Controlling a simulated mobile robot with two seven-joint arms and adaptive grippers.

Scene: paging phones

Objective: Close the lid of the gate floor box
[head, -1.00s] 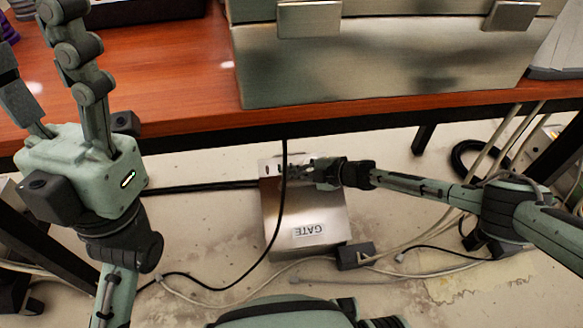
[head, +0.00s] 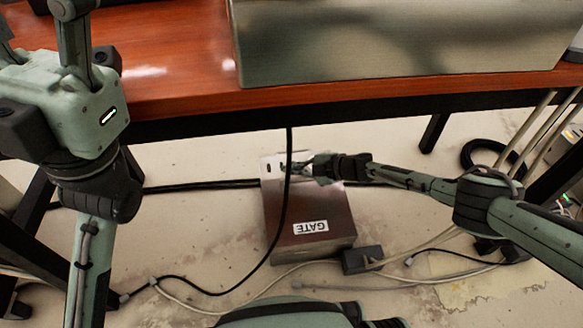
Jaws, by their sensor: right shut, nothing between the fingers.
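The gate floor box (head: 300,205) is a metal box on the floor below the desk edge. Its GATE label (head: 310,227) reads upside down. Slots show at its far left corner. I cannot tell from this angle how far its lid is from shut. My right gripper (head: 296,168) reaches in from the right to the box's far end. It is shut and empty; whether it touches the metal is unclear. A black cord hangs in front of the box and hides a strip of it. My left gripper (head: 62,105) is above the desk's left part, its fingertips out of frame.
The wooden desk (head: 180,70) carries a large metal case (head: 400,40) above the floor box. Black and pale cables (head: 225,290) run over the floor, with a small black block (head: 362,260) at the box's near right corner. Desk legs stand at both sides.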

